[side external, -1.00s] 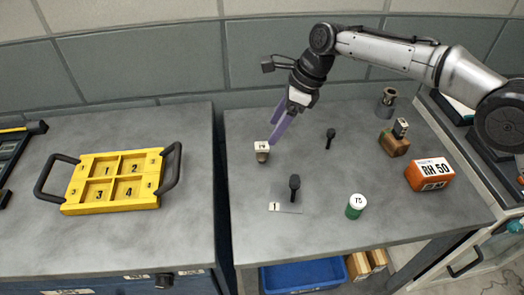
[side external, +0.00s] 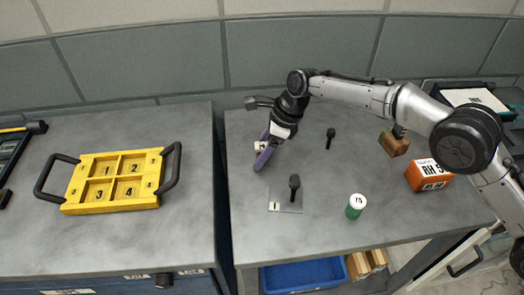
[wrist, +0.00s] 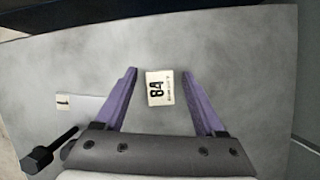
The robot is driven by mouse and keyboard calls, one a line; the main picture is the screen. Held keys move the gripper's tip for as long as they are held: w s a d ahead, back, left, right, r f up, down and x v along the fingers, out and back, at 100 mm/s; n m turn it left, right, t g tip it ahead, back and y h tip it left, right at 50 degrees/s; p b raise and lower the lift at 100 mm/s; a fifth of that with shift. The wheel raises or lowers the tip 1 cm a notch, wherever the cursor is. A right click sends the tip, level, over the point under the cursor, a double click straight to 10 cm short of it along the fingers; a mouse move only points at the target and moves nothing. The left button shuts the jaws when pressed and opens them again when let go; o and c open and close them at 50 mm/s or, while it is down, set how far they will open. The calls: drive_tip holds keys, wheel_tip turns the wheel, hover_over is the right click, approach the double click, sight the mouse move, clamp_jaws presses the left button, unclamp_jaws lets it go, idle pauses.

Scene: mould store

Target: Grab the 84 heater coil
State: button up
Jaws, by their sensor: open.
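The 84 heater coil shows in the wrist view as a small piece with a pale label reading 84 (wrist: 160,88), between the two purple fingers. In the side view its pale top (side external: 259,146) shows just behind my fingers, and most of its body is hidden. My gripper (wrist: 160,72) is open, with one finger on each side of the coil and a visible gap to each. In the side view my gripper (side external: 262,163) points down at the left part of the grey table. I cannot tell how far the fingertips are above the tabletop.
A black knobbed piece (side external: 294,187) stands on a flat grey plate (side external: 283,207) labelled 1. Another black piece (side external: 331,136) stands behind. A yellow tray (side external: 115,207) sits on the left bench.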

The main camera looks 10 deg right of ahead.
clamp_jaws()
drive_tip(key=shift+r, duration=0.15)
idle(0.4)
